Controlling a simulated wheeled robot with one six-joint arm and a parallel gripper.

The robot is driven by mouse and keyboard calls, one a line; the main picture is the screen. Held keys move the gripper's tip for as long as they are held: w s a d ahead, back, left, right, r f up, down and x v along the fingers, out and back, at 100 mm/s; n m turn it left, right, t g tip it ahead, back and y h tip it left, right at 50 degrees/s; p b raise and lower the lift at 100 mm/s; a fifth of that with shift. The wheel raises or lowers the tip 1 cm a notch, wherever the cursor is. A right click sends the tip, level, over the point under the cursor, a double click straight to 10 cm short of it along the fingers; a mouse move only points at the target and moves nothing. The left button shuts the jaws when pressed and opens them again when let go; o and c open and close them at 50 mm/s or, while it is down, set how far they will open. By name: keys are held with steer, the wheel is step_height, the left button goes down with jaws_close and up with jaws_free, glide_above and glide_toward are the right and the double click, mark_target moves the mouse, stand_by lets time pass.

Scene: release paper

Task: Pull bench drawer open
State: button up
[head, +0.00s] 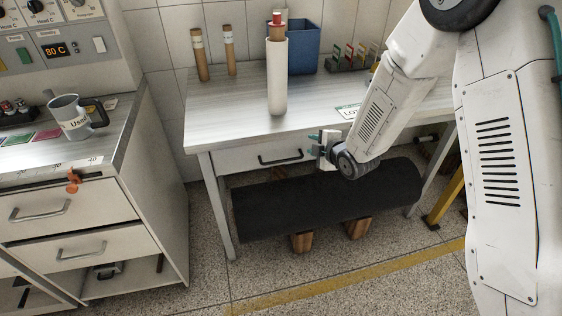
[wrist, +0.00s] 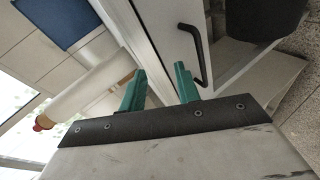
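The bench drawer (head: 250,160) sits under the front edge of the grey-white bench (head: 220,120) and looks closed. Its black bar handle (head: 281,158) runs along the drawer front. The handle also shows in the wrist view (wrist: 201,55), just right of the green fingertips. My gripper (head: 318,147) is right of the handle in the head view. In the wrist view my gripper (wrist: 159,85) has its two green fingers apart with nothing between them. The fingers appear apart from the handle, though the exact depth gap is hard to tell.
A black roll (head: 325,200) lies on wooden blocks below the drawer. On the bench stand a white roll (head: 277,80), brown tubes (head: 200,55), a blue bin (head: 303,45) and a rack (head: 352,58). A cabinet with drawers (head: 75,215) stands at left. Floor shows between cabinet and bench.

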mark_target(281, 161)
steer(key=s+a+f+n+y, duration=0.35)
steer(key=a+f, duration=0.25)
steer(key=f, duration=0.3)
steer(key=shift+n+t, duration=0.4)
steer(key=shift+n, duration=0.05)
steer(key=x, duration=0.8)
steer(key=shift+w+d+r, duration=0.2)
steer(key=shift+w, duration=0.15)
jaws_close()
